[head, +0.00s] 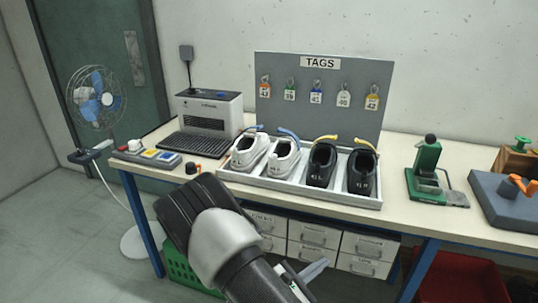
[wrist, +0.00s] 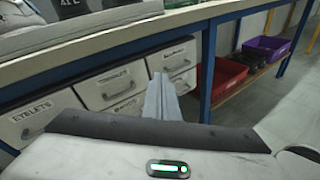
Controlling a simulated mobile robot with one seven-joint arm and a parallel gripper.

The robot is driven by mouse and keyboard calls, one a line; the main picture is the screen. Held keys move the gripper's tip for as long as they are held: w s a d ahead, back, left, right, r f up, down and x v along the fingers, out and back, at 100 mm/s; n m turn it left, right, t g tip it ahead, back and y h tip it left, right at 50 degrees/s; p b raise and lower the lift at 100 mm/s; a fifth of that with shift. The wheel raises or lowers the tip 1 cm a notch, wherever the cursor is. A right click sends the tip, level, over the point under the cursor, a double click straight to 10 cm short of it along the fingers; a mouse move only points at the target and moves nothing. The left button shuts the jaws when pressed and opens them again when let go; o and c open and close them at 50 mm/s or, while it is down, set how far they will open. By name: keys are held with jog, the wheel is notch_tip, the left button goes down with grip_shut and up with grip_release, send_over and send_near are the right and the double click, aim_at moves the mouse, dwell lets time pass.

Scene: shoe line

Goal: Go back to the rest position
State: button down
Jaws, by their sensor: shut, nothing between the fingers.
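My gripper (wrist: 160,97) shows in the wrist view with its grey fingers together and nothing between them. It is in front of the workbench, below the level of the top, facing the drawers. In the head view my arm covers the front left part of the bench, and part of the gripper shows at the bottom. The workbench (head: 405,166) has a pale top and blue legs. A white tray (head: 300,192) on it holds two white shoes (head: 283,158) and two black shoes (head: 361,172). My gripper is apart from all of these.
White drawers (wrist: 112,87) hang under the bench close to my gripper. A blue leg (wrist: 208,70) stands right of them, with a red bin (wrist: 222,75) and purple bin (wrist: 266,47) beyond. A fan (head: 97,97) stands left. A green press (head: 427,170) stands on the bench.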

jog(key=s+d+r+m+g+y, duration=0.3)
jog(key=s+r+m+g, duration=0.2)
jog(key=s+r+m, duration=0.35)
jog(key=s+d+r+m+g+y, duration=0.25)
jog(key=s+r+m+g, duration=0.35)
jog(key=r+m, duration=0.45)
jog(key=s+a+r+m+t+y, duration=0.2)
jog(key=s+a+r+t+y, duration=0.1)
jog(key=r, duration=0.3)
jog(key=s+a+r+m+t+y, duration=0.2)
jog(key=s+a+r+t+y, duration=0.1)
jog(key=r, duration=0.4)
notch_tip(320, 180, up, 16)
jog(key=p, duration=1.6)
jog(key=shift+w+d, duration=0.1)
jog(key=shift+d, duration=0.05)
